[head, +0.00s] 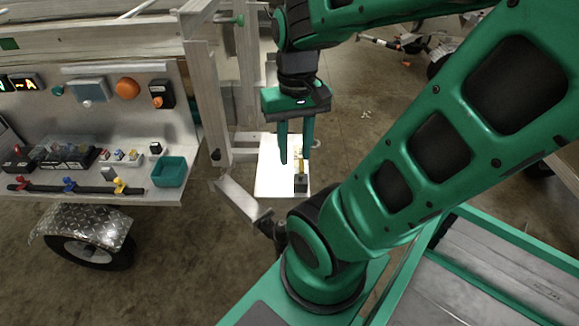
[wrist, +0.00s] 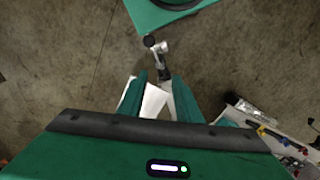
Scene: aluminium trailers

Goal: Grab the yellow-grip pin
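In the wrist view, my gripper (wrist: 163,90) is open, with part of the white plate (wrist: 153,102) between and beside the fingers. The pin cannot be made out there.
The trailer's side shelf (head: 150,195) at left holds a black bar (head: 88,189) with red, blue and yellow handles, a green bin (head: 169,171) and several small parts. A metal post (head: 210,100) stands left of my gripper. A jointed metal bar (head: 241,199) lies below the plate.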

